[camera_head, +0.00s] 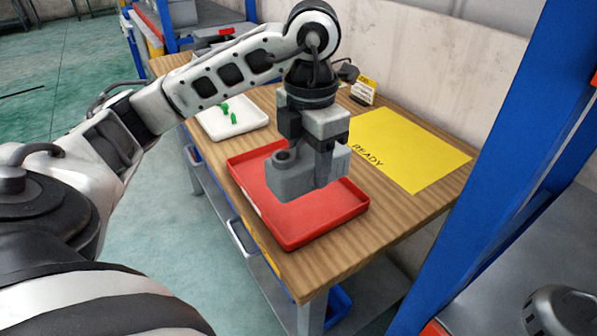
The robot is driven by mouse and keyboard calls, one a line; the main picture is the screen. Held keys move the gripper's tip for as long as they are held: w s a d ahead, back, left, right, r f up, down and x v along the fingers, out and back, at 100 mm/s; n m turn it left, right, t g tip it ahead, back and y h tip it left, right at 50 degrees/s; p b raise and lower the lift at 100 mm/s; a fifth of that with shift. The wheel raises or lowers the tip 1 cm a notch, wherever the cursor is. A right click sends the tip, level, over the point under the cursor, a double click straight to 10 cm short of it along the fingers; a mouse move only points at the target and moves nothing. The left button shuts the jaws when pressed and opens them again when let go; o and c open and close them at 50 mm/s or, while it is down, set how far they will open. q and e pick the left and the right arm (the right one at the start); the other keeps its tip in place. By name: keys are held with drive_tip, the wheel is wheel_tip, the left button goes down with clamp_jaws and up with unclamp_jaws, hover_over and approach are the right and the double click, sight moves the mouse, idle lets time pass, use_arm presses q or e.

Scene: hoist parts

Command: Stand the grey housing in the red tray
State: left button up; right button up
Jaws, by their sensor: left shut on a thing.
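The grey housing (288,183) is a blocky part with a round boss at its left end. My left gripper (322,165) points down and is shut on the housing. The housing is over the red tray (322,228), which lies on the wooden table. I cannot tell whether the housing's underside touches the tray floor. The gripper and housing hide part of the tray's back side. My right gripper is out of view.
A white tray (242,125) with several green pieces (226,108) sits behind the red tray. A yellow mat marked READY (415,150) lies to the right. A small yellow-and-white sign (363,90) stands near the wall. A blue post (510,170) rises at the right.

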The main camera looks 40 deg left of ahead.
use_arm(q)
drive_tip(key=w+a+f, duration=0.2)
drive_tip(key=a, duration=0.1)
drive_tip(key=w+a+f, duration=0.2)
drive_tip(key=f, duration=0.1)
drive_tip(key=w+a+f, duration=0.2)
drive_tip(key=a, duration=0.1)
drive_tip(key=shift+a+f, duration=0.3)
drive_tip(key=shift+a, duration=0.05)
drive_tip(key=shift+w+a+f, duration=0.1)
drive_tip(key=shift+f, duration=0.1)
drive_tip(key=f, duration=0.2)
drive_tip(key=f+p, duration=0.1)
drive_tip(key=shift+w+a+f, duration=0.2)
drive_tip(key=shift+a+f, duration=0.15)
drive_tip(key=shift+f, duration=0.15)
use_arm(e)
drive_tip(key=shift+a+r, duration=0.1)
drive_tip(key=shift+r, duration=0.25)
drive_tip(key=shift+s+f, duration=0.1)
use_arm(q)
drive_tip(key=shift+f, duration=0.2)
drive_tip(key=o, duration=1.4)
drive_tip(key=shift+c, duration=0.2)
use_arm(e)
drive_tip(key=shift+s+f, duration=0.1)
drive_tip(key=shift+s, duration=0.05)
